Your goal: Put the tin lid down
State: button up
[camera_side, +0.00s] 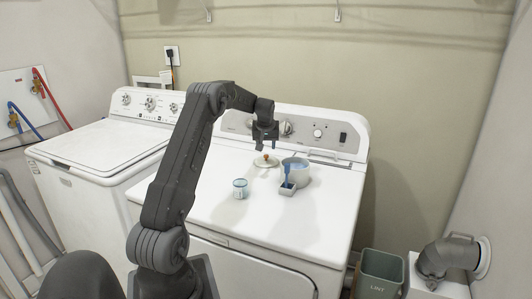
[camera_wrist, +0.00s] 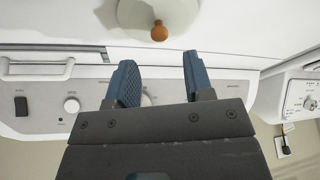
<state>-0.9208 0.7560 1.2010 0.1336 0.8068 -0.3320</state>
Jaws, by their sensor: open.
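The tin lid (camera_side: 264,163) is a pale round disc with an orange-brown knob. It lies knob up on the white dryer top, just left of the open tin (camera_side: 301,178), which is pale with blue contents. In the wrist view the lid (camera_wrist: 135,14) is at the top edge, partly cut off, with its knob beyond the fingertips. My gripper (camera_side: 265,148) is open and empty just above the lid, its two blue-grey fingers apart and pointing down. The fingers (camera_wrist: 158,65) also show in the wrist view, with nothing between them.
A small white and blue cup (camera_side: 240,194) stands front left. The control panel (camera_side: 340,136) rises behind. The dryer top's front right is clear. A grey-green bin (camera_side: 379,268) stands right.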

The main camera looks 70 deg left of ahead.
jog(key=w+v, duration=0.1)
jog(key=v, duration=0.5)
jog(key=s+d+r+m+t+h, duration=0.1)
jog(key=d+r+m, duration=0.3)
jog(key=d, duration=1)
jog(key=d+r+m+t, duration=0.15)
jog(key=d+r, duration=0.45)
jog(key=d, duration=0.8)
jog(key=s+d+f+m+h, duration=0.1)
jog(key=s+d+m, duration=0.3)
jog(key=s+d, duration=0.5)
jog(key=s+d+f+m+t+h, duration=0.1)
jog(key=s+d+m, duration=0.3)
jog(key=s+d, duration=0.5)
jog(key=d+f+h, duration=0.1)
jog(key=d, duration=0.2)
jog(key=shift+f, duration=0.35)
